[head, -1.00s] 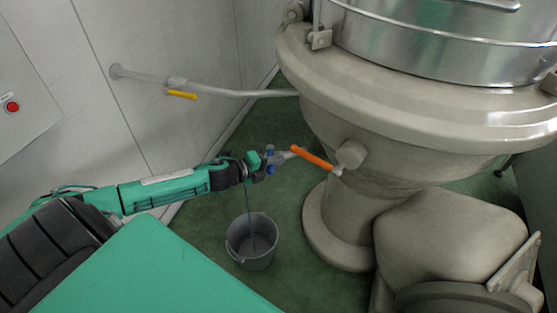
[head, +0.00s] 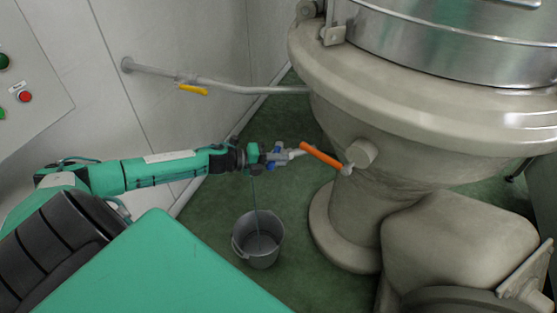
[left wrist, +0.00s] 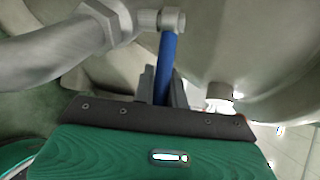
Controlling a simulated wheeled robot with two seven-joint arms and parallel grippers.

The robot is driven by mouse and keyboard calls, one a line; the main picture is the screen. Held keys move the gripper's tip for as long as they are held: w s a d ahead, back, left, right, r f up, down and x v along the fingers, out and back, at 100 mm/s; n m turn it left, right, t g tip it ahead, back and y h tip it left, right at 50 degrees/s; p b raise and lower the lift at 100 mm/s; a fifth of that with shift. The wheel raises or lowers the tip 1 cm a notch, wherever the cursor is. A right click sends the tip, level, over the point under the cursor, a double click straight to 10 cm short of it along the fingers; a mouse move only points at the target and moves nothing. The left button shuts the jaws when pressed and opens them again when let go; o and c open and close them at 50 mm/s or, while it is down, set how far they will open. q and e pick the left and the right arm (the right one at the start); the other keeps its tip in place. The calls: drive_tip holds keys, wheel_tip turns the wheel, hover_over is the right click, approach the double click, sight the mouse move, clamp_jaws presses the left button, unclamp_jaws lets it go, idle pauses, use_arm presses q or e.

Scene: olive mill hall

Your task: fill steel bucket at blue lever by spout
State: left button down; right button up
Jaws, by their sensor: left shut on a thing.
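My left gripper (head: 285,156) is in front of the machine's lower body, above and slightly right of the grey steel bucket (head: 240,251). In the left wrist view it is shut on the blue lever (left wrist: 167,62), which joins a metal fitting at its upper end. In the head view only small blue bits show around the fingers. A thin dark line, seemingly a stream, runs from below the gripper's wrist down into the bucket. The bucket stands upright on the green floor; its fill level is unclear. The spout is hidden in the head view. My right gripper is not in view.
An orange lever (head: 321,154) sticks out of the pale machine (head: 345,203) just right of my gripper. A wall pipe (head: 235,87) with a yellow lever (head: 193,89) runs behind. A button panel (head: 35,65) is at left. Green floor (head: 205,205) around the bucket is free.

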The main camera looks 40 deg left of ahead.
use_arm(q)
drive_tip(key=c, duration=1.4)
unclamp_jaws()
drive_tip(key=shift+c, duration=0.2)
drive_tip(key=shift+s+a, duration=0.1)
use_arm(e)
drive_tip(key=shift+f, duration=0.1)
